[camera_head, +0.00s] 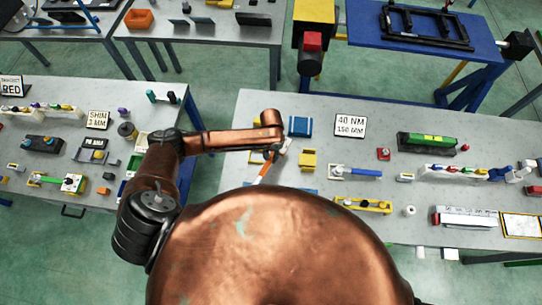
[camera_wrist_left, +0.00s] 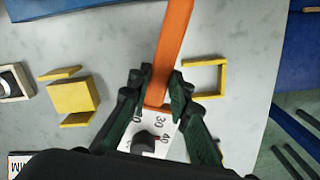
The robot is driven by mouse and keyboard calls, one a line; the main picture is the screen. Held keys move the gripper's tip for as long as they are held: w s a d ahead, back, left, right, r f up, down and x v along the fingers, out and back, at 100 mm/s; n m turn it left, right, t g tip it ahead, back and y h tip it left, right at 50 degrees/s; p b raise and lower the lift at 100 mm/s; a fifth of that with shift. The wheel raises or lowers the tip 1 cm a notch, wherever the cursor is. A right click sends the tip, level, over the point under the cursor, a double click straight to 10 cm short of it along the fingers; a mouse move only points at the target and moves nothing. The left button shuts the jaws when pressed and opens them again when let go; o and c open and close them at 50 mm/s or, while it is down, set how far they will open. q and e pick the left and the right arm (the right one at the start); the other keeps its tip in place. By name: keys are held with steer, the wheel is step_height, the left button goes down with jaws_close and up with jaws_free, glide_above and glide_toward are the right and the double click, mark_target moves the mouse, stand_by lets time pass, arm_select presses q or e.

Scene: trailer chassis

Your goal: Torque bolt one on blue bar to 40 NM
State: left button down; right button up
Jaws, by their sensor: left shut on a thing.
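My left gripper (camera_head: 274,153) is shut on a tool with an orange handle (camera_head: 265,170), held over the right-hand grey table. In the left wrist view, the fingers of the gripper (camera_wrist_left: 158,105) close around the orange handle (camera_wrist_left: 170,50) where it meets a white dial plate (camera_wrist_left: 150,128). The plate carries the numbers 30 and 40, a black knob and a small red mark by the 40. A sign (camera_head: 351,126) reading 40 NM, 150 MM stands on the table. I cannot make out the blue bar or bolt one for certain. My right gripper is not in view.
Near the tool are a yellow block (camera_head: 308,160) and a blue fixture (camera_head: 300,126). A blue-handled tool (camera_head: 358,172) and a green level (camera_head: 427,141) lie further right. A blue table (camera_head: 370,40) with a black frame (camera_head: 427,25) stands behind, across a floor gap.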

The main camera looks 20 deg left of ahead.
arm_select(q)
steer(key=shift+f, duration=0.15)
stand_by(0.5)
steer(key=c, duration=2.4)
jaws_free()
jaws_close()
steer(key=shift+s+d+m+p, duration=0.2)
steer(key=shift+d+m+p, duration=0.15)
steer(key=shift+d+m, duration=0.7)
steer(key=shift+d, duration=0.15)
steer(key=shift+s+d+m, duration=0.25)
steer(key=shift+d+m, duration=0.15)
steer(key=shift+d, duration=0.2)
steer(key=shift+s+d+m, duration=0.2)
steer(key=shift+d+m, duration=0.15)
steer(key=shift+d, duration=0.2)
